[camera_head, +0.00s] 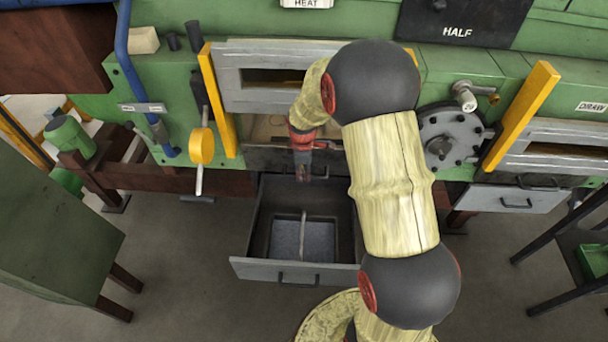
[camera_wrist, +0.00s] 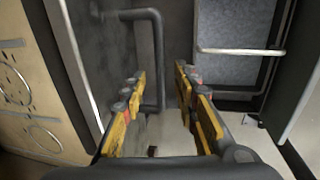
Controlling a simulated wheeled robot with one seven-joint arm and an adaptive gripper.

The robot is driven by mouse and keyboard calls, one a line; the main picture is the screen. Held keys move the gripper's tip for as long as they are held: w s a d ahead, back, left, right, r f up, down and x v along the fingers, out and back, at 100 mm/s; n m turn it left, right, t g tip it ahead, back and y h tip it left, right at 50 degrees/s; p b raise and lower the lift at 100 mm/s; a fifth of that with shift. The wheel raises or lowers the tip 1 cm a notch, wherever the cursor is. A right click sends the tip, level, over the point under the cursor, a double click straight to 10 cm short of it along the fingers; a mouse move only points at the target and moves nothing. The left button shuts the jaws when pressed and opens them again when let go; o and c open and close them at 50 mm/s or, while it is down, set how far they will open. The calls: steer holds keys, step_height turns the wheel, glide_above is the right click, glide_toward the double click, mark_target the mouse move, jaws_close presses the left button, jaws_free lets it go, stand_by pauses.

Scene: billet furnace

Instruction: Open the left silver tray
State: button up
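The left silver tray (camera_head: 255,270) is pulled out from under the left furnace opening in the head view. Its grey front has a dark handle (camera_head: 297,281), and a light bar (camera_head: 303,237) crosses its floor. In the wrist view the tray's inside (camera_wrist: 236,72) shows at upper right, with the bar (camera_wrist: 240,51). My gripper (camera_head: 303,172) is above the tray's back end; it is small and partly unclear there. In the wrist view my gripper (camera_wrist: 160,76) has its yellow fingers apart. A dark bent handle (camera_wrist: 155,60) shows between them; I cannot tell whether they touch it.
A dark panel (camera_head: 270,158) is behind my gripper, above the tray. The right silver tray (camera_head: 515,199) is shut. Yellow posts (camera_head: 217,100) flank the openings. A green cabinet (camera_head: 50,230) stands at left and a dark stand (camera_head: 570,250) at right.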

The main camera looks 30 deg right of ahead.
steer(key=shift+w+d+f, duration=0.1)
steer(key=shift+w+f, duration=0.1)
steer(key=shift+f, duration=0.9)
steer(key=c, duration=0.4)
steer(key=c, duration=0.3)
jaws_close()
